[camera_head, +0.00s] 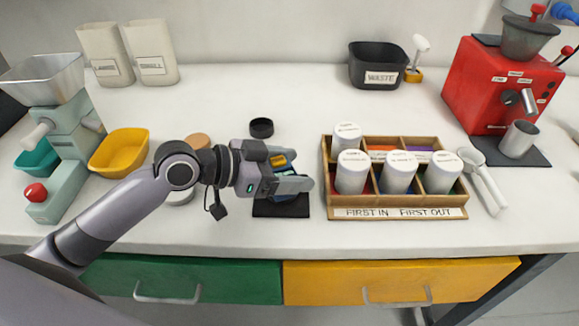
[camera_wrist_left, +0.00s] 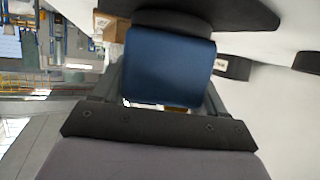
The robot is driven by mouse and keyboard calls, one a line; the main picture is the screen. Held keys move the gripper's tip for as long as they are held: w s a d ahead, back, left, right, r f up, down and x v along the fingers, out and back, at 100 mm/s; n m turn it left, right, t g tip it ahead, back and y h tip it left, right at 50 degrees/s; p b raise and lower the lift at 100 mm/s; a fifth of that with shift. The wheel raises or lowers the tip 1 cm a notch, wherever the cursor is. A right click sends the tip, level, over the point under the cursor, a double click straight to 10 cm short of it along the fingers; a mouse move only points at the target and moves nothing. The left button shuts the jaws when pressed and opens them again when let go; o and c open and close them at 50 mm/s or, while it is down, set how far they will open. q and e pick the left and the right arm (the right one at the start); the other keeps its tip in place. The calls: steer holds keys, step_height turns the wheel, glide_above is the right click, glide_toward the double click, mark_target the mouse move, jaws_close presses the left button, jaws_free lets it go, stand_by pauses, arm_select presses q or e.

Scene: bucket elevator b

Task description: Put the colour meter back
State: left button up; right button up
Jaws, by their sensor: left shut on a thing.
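My left gripper (camera_head: 290,174) reaches in from the left, shut on the colour meter, a small blue device (camera_head: 284,197) mostly hidden by the fingers in the head view. In the left wrist view the blue body of the meter (camera_wrist_left: 168,66) shows between the fingers, with a dark end at its top. A flat black mat (camera_head: 284,210) lies on the counter below the gripper. I cannot tell whether the meter touches the mat. My right gripper is not in view.
A wooden rack (camera_head: 328,198) with several lidded white jars stands just right of the mat. A black round cap (camera_head: 262,127) lies behind the gripper. A yellow tub (camera_head: 120,150) and green machine (camera_head: 70,150) stand left. A red grinder (camera_head: 492,85) and black waste bin (camera_head: 376,66) stand at the back right.

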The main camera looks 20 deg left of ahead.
arm_select(q)
steer(key=shift+f, duration=0.1)
steer(key=o, duration=1.5)
steer(key=shift+s+a, duration=0.15)
steer(key=shift+a, duration=0.05)
steer(key=b+v, duration=0.1)
steer(key=v, duration=1)
steer(key=shift+s+a+r+b, duration=0.15)
steer(key=shift+r+b, duration=0.15)
steer(key=shift+b, duration=0.05)
